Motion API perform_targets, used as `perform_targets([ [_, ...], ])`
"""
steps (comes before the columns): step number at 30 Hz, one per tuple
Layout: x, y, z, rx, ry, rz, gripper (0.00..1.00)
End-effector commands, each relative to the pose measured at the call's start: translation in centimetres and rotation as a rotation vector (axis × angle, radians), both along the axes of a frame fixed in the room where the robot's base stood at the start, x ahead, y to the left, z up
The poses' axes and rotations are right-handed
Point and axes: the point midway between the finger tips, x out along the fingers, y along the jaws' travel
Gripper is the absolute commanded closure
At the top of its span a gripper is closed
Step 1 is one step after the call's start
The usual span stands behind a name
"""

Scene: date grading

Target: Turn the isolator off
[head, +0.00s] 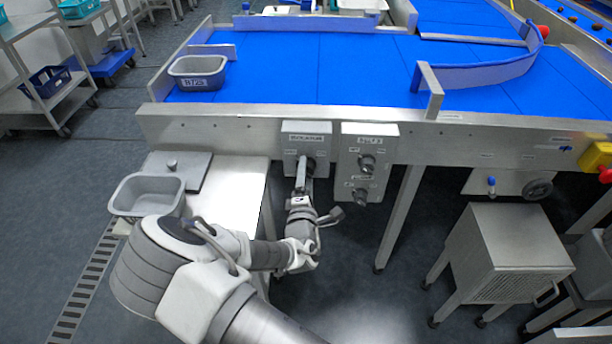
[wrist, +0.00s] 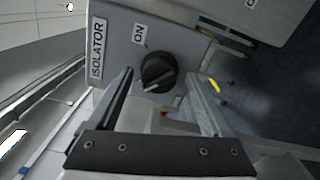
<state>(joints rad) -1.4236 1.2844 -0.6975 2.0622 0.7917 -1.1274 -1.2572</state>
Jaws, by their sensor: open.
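The isolator is a grey box (head: 293,150) on the front rail of the conveyor, with its label along the top. In the wrist view its face (wrist: 120,60) carries an ISOLATOR label, an ON label (wrist: 139,34) and a round black knob (wrist: 158,71). A pale mark on the knob points toward the lower left of that picture, not at the ON label. My gripper (head: 303,172) is in front of the box and partly hides the knob in the head view. In the wrist view my gripper (wrist: 160,78) is open, with one finger to each side of the knob; contact cannot be told.
A second control box (head: 368,140) with two knobs is close on the right. A steel side table (head: 235,190) with a grey tub (head: 148,193) stands at left. The blue belt (head: 300,70) lies above and behind. A steel cabinet (head: 510,240) stands at right.

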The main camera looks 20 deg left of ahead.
Motion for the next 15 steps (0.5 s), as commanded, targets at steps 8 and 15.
perform_targets([
  [8,-1.8,-0.3,0.1,0.000,0.001,0.002,0.16],
  [15,-7.2,-1.6,0.2,-0.002,0.002,0.003,0.16],
])
